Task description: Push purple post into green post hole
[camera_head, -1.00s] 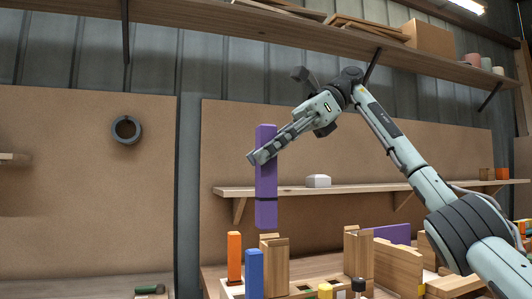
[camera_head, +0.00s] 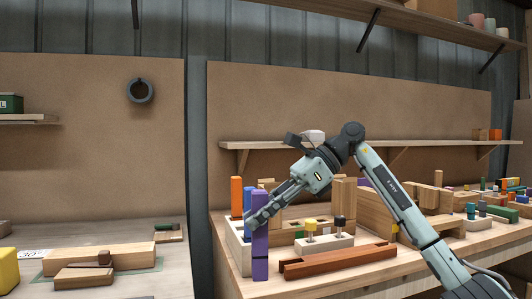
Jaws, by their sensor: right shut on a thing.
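The purple post (camera_head: 260,250) is upright in the head view, in front of the left end of a pale post block (camera_head: 234,250). My right gripper (camera_head: 255,214) is shut on its upper part. The post overlaps the block in the picture, and I cannot tell whether its lower end touches anything. An orange post (camera_head: 237,192) and a blue post (camera_head: 247,236) stand right behind and beside it. I cannot make out a green post hole; the post, fingers and blocks cover part of that area. My left gripper is not in view.
A reddish-brown grooved beam (camera_head: 340,261) lies on the workbench right of the purple post. Behind it is a white block with yellow and black knobs (camera_head: 328,243). Wooden blocks (camera_head: 436,198) stand farther right. A second table (camera_head: 120,285) is at left, across a gap.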

